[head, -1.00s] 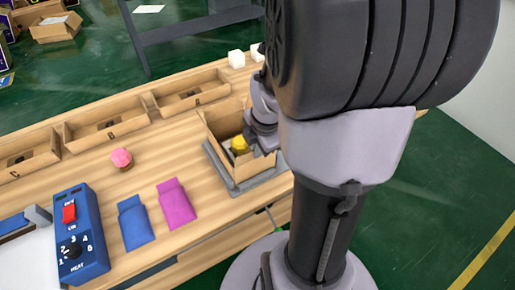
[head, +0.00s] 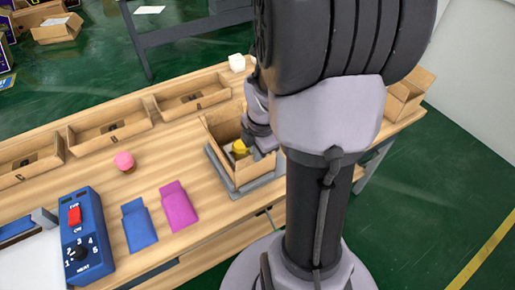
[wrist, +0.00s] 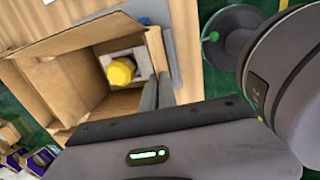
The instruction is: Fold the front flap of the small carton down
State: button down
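The small carton (head: 222,128) stands open on a grey tray (head: 226,182) on the wooden bench, with a yellow item (head: 239,147) inside. The wrist view looks down into the carton (wrist: 66,93) and shows the yellow top (wrist: 121,71) against a pale insert. A carton flap (wrist: 156,50) stands out on the right there. My gripper (head: 262,147) is low at the carton's right side. In the wrist view its dark fingers (wrist: 156,92) are beside that flap, seen nearly edge-on. Whether they grip the flap is unclear. My arm hides part of the carton in the head view.
Open wooden bins (head: 110,127) line the back of the bench. A pink-topped item (head: 124,161), blue pouch (head: 138,225), magenta pouch (head: 178,206) and blue heat control box (head: 84,240) lie left. Another open carton (head: 405,97) stands at the right end.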

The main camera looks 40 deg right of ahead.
jog(key=p, duration=0.2)
jog(key=r+g+p, duration=0.1)
jog(key=p, duration=0.1)
jog(key=shift+w+r+g, duration=0.1)
jog(key=shift+w+g, duration=0.2)
jog(key=shift+w, duration=0.05)
jog(key=w+f+g+y+p, duration=0.1)
jog(key=g, duration=0.2)
jog(key=w+f+g+y+p, duration=0.1)
jog(key=g+p, duration=0.1)
jog(key=g, duration=0.2)
jog(key=w+d+f+g+y+p, duration=0.1)
jog(key=w+f+g+p, duration=0.1)
jog(key=g, duration=0.2)
jog(key=shift+w+d+f, duration=0.1)
jog(key=shift+g, duration=0.3)
jog(key=shift+w+r+b, duration=0.1)
jog(key=shift+r+b, duration=0.1)
jog(key=shift+b, duration=0.25)
